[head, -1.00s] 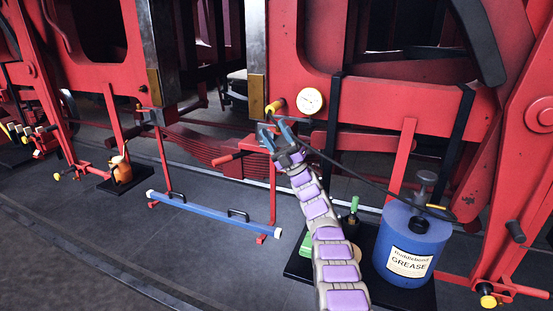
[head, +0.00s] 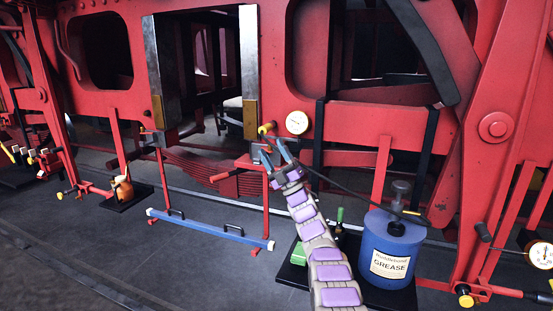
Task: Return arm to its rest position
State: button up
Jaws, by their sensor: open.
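My gripper (head: 267,155) is at the end of my purple-and-grey arm in the head view, which reaches up from the lower middle. Its blue-grey jaws are open. They are close to a yellow-ended fitting (head: 266,129) beside a round white gauge (head: 297,122) on the red frame. I cannot tell whether the jaws touch it. A black hose (head: 335,184) runs from near the gripper toward the blue grease drum (head: 389,250) at the lower right.
The drum stands on a black tray (head: 293,275) with green items, partly behind my arm. A blue bar (head: 210,226) with black handles is to the left. An orange oil can (head: 123,189) sits farther left. Red uprights and struts surround the arm. The grey floor in front is mostly clear.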

jog(key=w+d+r+m+t+h, duration=0.2)
jog(key=w+d+m+t+h, duration=0.15)
jog(key=m+h, duration=0.5)
jog(key=w+d+r+m+t+h, duration=0.2)
jog(key=w+d+m+t+h, duration=0.15)
jog(key=m+h, duration=0.5)
jog(key=s+d+f+m+g+h, duration=0.3)
jog(key=s+d+f+g, duration=0.15)
jog(key=s, duration=0.25)
jog(key=s+d+f+m+g+h, duration=0.25)
jog(key=s+f+g+h, duration=0.2)
jog(key=s, duration=0.25)
jog(key=s+f+m+g, duration=0.1)
jog(key=s+f+g, duration=0.4)
jog(key=s, duration=1.4)
jog(key=s+d+f+m+g, duration=0.1)
jog(key=s+f+g, duration=0.4)
jog(key=s, duration=1.5)
jog(key=s+d+f+m+g, duration=0.1)
jog(key=s+f+g, duration=0.5)
jog(key=s, duration=1.4)
notch_tip(320, 180, down, 3)
jog(key=shift+s+r+m, duration=0.15)
jog(key=shift+r+m, duration=0.05)
jog(key=shift+m, duration=0.25)
